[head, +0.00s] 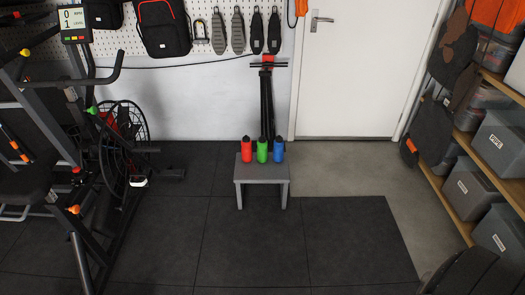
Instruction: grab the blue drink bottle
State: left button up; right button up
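A blue drink bottle (279,151) with a dark cap stands upright on a small grey bench (263,178) in the middle of the head view. It is the rightmost of three bottles in a row. A green bottle (262,152) stands just left of it, and a red bottle (246,151) stands at the left end. Neither of my grippers is in view.
Exercise equipment (112,150) fills the left side. Shelves with grey bins (467,190) line the right wall. A dark rounded object (468,274) is at the bottom right. The black mat floor (260,250) before the bench is clear. A white door (365,70) is behind.

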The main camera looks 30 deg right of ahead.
aim_at(278, 143)
jog(key=i+l+z, duration=0.15)
jog(key=z, duration=0.3)
jog(key=i+z, duration=0.3)
jog(key=z, duration=0.15)
